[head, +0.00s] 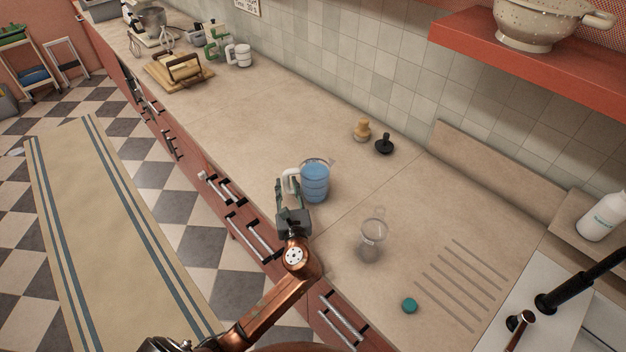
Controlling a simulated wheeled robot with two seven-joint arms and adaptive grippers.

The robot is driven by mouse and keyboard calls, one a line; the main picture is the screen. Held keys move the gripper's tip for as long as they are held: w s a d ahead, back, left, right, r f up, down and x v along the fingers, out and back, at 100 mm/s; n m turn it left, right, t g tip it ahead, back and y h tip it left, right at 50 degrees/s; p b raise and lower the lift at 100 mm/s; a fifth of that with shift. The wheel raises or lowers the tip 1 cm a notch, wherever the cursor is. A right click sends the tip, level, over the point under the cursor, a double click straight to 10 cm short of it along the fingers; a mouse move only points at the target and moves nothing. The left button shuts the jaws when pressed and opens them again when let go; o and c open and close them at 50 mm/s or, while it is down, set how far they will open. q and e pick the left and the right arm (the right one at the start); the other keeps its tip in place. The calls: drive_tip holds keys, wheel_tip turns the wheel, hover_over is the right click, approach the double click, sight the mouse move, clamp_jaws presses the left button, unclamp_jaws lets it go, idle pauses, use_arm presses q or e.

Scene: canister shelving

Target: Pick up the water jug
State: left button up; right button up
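The water jug (316,184) is a clear jug of blue water. It stands upright on the counter near the front edge. Its pale handle (291,179) faces left, toward my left gripper (290,192). The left gripper is right at the handle, with its fingers beside or around it. I cannot tell whether the fingers are closed on the handle, as they partly cover it. My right gripper is not in view.
An empty clear jug (372,236) stands to the right on the counter (240,120). A teal cap (409,305), a black stopper (384,144) and a wooden piece (362,130) are nearby. A red shelf (530,60) overhangs the back right. The counter left of the water jug is clear.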

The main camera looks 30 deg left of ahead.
use_arm(q)
clamp_jaws()
idle(0.5)
drive_tip(key=shift+r, duration=0.1)
